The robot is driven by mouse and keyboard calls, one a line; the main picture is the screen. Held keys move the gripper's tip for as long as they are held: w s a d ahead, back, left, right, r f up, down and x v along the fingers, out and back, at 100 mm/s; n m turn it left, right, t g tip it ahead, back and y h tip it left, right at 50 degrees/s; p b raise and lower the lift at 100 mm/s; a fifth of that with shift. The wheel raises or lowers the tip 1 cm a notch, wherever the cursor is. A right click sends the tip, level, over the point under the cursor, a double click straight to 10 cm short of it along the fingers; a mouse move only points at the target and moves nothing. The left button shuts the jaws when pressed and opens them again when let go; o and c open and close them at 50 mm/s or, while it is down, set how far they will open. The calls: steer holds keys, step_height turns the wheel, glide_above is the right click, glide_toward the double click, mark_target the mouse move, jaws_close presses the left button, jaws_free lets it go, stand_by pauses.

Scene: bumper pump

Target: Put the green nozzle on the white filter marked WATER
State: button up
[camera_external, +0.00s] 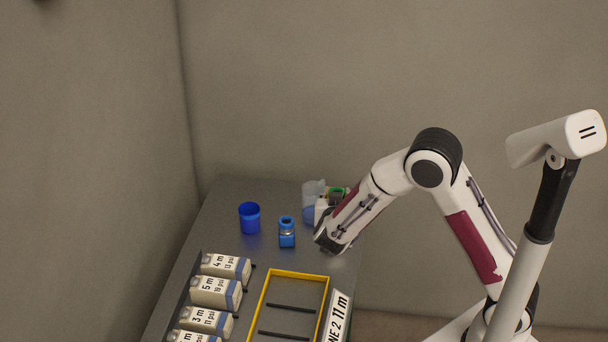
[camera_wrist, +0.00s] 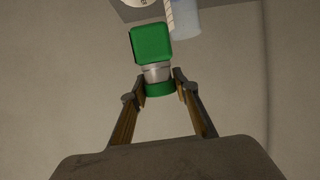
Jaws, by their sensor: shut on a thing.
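The green nozzle (camera_wrist: 152,46) has a blocky green head, a silver neck and a green collar. My gripper (camera_wrist: 157,87) is shut on it at the collar and neck in the wrist view. In the external view a small green part (camera_external: 337,190) shows behind my arm, by a white object (camera_external: 321,207) at the table's back right. My arm hides most of that spot and my fingers there. A white rounded thing (camera_wrist: 139,2) is cut off at the wrist view's top edge; I cannot read WATER on it. I see no contact between it and the nozzle.
A pale blue translucent container (camera_wrist: 186,20) stands close by. A blue cup (camera_external: 249,218) and a blue-capped jar (camera_external: 287,232) stand left of my arm. A yellow-rimmed tray (camera_external: 297,274) and several labelled white bottles (camera_external: 216,292) are nearer the front.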

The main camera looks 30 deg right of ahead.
steer(key=shift+f, duration=1.8)
steer(key=shift+f, duration=0.1)
steer(key=o, duration=1.3)
steer(key=shift+c, duration=0.2)
steer(key=shift+v, duration=0.75)
steer(key=v, duration=1)
steer(key=shift+s, duration=0.2)
steer(key=shift+a, duration=0.15)
